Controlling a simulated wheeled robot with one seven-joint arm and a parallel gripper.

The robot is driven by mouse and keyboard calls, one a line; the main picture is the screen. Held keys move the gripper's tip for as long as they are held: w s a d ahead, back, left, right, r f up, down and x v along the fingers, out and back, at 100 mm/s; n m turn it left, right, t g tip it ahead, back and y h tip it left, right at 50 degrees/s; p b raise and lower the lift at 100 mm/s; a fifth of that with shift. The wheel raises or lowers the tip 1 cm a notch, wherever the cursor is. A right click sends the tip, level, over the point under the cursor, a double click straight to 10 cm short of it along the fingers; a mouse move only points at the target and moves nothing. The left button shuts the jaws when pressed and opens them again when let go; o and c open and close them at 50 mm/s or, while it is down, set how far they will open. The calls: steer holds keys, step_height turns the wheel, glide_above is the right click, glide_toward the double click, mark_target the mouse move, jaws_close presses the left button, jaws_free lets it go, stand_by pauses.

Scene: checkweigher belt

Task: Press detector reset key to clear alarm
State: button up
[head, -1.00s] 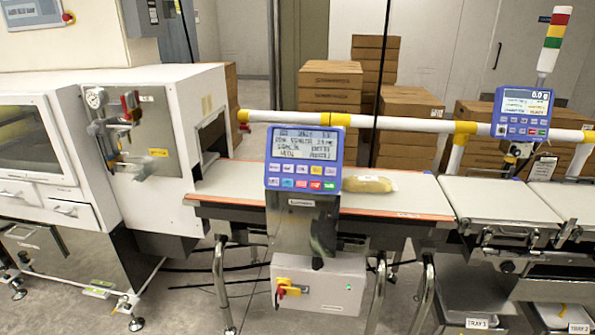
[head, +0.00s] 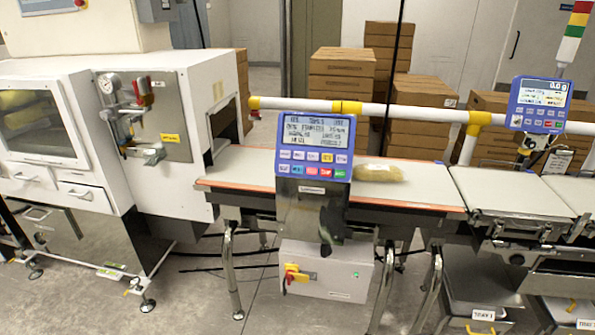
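The detector's blue control panel (head: 314,148) stands upright in front of the belt, near the middle of the head view. Its screen (head: 312,131) shows dark lines of text too small to read surely. Below the screen are two rows of coloured keys (head: 311,163), with white, blue, red and green ones; I cannot read which is the reset key. My gripper is not in view.
A yellowish pack (head: 379,173) lies on the belt (head: 428,186) just right of the panel. A white rail (head: 395,117) runs behind the belt. A second blue panel (head: 538,104) and a signal tower (head: 575,32) stand at right. Stacked cartons (head: 342,88) are behind. Grey floor is clear in front.

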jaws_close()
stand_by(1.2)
